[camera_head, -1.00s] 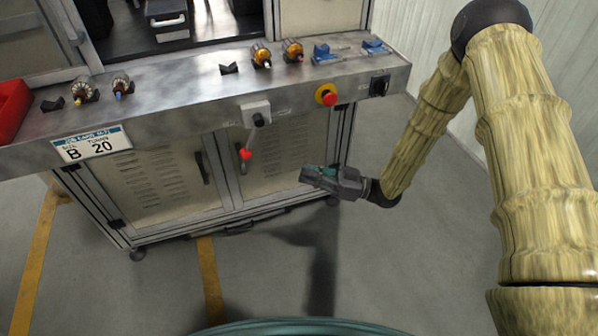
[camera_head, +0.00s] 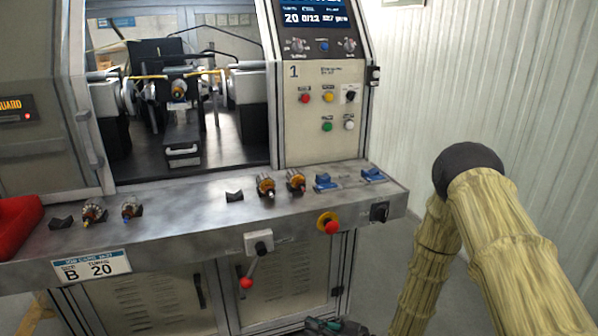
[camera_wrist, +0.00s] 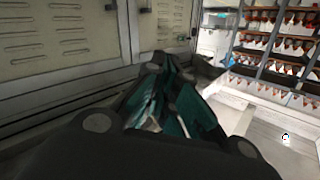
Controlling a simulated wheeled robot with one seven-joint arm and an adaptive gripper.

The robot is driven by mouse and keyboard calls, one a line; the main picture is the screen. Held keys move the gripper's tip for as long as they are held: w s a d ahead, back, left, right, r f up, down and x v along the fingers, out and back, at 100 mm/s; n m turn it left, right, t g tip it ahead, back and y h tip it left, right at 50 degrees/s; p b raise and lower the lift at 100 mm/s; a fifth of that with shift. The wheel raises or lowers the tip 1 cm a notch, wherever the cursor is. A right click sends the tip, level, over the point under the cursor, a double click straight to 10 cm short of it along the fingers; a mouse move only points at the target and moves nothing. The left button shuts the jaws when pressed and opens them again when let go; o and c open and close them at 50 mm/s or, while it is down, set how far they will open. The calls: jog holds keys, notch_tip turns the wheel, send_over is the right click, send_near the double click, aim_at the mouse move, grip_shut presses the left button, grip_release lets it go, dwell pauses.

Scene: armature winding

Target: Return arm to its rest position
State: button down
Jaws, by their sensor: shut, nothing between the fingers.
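My gripper (camera_head: 333,326) shows only in part at the bottom edge of the head view, low in front of the machine's cabinet doors. In the wrist view its fingers (camera_wrist: 170,105) are together with nothing between them. My arm, in a tan sleeve, hangs at the right of the head view, apart from the machine. The winding machine (camera_head: 318,150) stands ahead with its shelf (camera_head: 200,205) above the gripper's height. Two copper-wound armatures (camera_head: 266,187) and two others (camera_head: 93,212) rest in cradles on the shelf.
A red bin (camera_head: 18,225) sits at the shelf's left end. A red-knobbed lever (camera_head: 247,282) and a red stop button (camera_head: 331,226) project from the shelf's front. A stocked rack (camera_wrist: 275,45) shows in the wrist view. Open floor lies right of the machine.

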jog(key=s+d+f+m+g+h+p, duration=0.1)
jog(key=s+d+f+m+h, duration=0.65)
jog(key=s+f, duration=0.5)
jog(key=s+d+m+g+h, duration=0.1)
jog(key=s+d+g+h, duration=0.1)
jog(key=s, duration=0.5)
jog(key=s+d+f+g+h, duration=0.1)
jog(key=s+d+g+h, duration=0.1)
jog(key=s+d, duration=0.3)
jog(key=s+d+f+m+g+h+p, duration=0.1)
jog(key=s+d+g+h, duration=0.1)
jog(key=s, duration=0.7)
jog(key=shift+s+d+f+m+h, duration=0.25)
jog(key=shift+d+m+h, duration=0.1)
jog(key=shift+d+h, duration=0.6)
jog(key=c, duration=2.2)
grip_release()
